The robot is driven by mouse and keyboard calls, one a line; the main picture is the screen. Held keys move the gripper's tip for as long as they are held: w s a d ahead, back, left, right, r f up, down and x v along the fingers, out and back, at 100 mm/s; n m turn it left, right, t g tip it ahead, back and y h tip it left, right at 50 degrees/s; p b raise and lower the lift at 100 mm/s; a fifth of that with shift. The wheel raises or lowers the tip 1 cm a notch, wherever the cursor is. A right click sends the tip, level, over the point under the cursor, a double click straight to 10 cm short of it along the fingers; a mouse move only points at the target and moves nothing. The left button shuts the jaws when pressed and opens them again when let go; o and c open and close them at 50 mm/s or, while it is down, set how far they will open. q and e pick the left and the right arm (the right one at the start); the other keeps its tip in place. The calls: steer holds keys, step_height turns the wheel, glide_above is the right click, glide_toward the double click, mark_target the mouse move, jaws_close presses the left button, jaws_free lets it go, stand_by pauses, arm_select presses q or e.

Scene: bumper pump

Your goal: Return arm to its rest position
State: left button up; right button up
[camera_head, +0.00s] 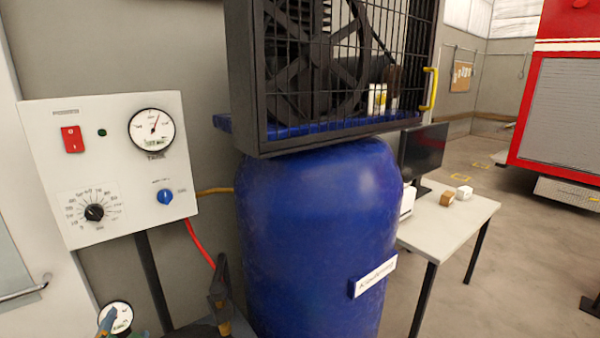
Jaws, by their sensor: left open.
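My right gripper is not in view.
The white panel carries a red switch (73,139), a tank gauge (152,130), a black dial (94,212) and a blue knob (165,196). A small round gauge (117,317) is at bottom left. A caged compressor (330,65) sits above the tank. A white table (450,218) stands right.

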arm_select(q)
steer(key=s+d+f+n+g+h, duration=0.2)
steer(key=s+d+f+g+h, duration=0.2)
steer(key=s+d+f, duration=0.6)
steer(key=s+d+f+n+g+h, duration=0.1)
steer(key=s+d+f+g+h, duration=0.3)
steer(key=s+d+f, duration=0.55)
steer(key=s+a+f+g+b, duration=0.1)
steer(key=s+f+b, duration=0.1)
steer(key=f, duration=0.7)
steer(key=s+a+f+g+b, duration=0.1)
steer(key=a+f+b, duration=0.1)
steer(key=f, duration=0.7)
steer(key=s+a+f+b, duration=0.1)
steer(key=s+f+b, duration=0.1)
steer(key=s+f, duration=1)
steer(key=shift+s+a+f+g, duration=0.35)
steer(key=shift+a+f+g, duration=0.05)
steer(key=shift+f, duration=0.5)
